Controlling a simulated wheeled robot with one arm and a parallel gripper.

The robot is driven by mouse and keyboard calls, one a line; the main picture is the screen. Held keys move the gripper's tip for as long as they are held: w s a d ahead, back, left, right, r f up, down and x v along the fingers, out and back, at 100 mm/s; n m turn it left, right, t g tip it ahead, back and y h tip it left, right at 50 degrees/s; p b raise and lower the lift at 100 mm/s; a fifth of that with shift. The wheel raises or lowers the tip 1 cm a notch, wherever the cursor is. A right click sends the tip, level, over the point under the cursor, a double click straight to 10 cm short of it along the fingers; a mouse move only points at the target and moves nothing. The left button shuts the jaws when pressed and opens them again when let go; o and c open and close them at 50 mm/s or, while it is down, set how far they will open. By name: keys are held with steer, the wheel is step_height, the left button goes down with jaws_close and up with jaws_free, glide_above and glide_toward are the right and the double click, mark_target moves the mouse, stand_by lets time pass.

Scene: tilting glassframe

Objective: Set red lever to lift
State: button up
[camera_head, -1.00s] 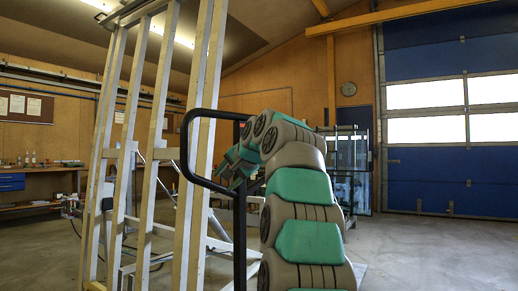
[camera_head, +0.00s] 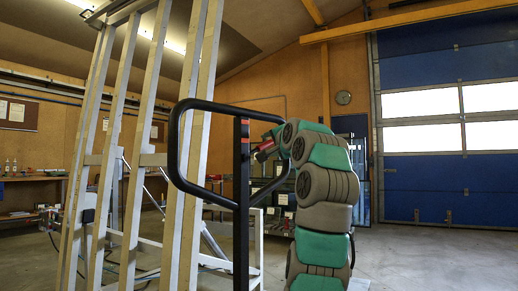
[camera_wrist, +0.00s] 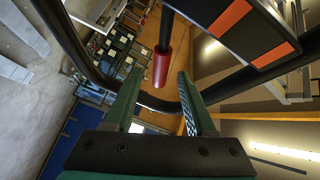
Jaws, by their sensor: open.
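The red lever (camera_wrist: 161,68) is a red cylindrical grip on a black rod. In the wrist view it lies ahead of my gripper (camera_wrist: 160,76), lined up with the gap between the two green fingers. The fingers are apart and nothing is held. I cannot tell whether the lever tip is between the fingertips or just beyond them. In the head view the red lever (camera_head: 264,152) shows small to the right of the black post (camera_head: 241,190), close to my gripper (camera_head: 272,140), which my wrist partly hides.
The bent black handle (camera_head: 176,150) loops left of the post and crosses near my fingers in the wrist view. A dark panel with orange stripes (camera_wrist: 245,28) is close at the upper right. The tall pale frame (camera_head: 125,140) stands left. Floor is open at right.

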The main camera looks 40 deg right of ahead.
mark_target(263, 145)
steer(key=p+x, duration=0.2)
steer(key=x, duration=0.4)
steer(key=shift+r, duration=0.1)
steer(key=shift+w+d, duration=0.1)
steer(key=shift+w, duration=0.3)
jaws_close()
stand_by(1.1)
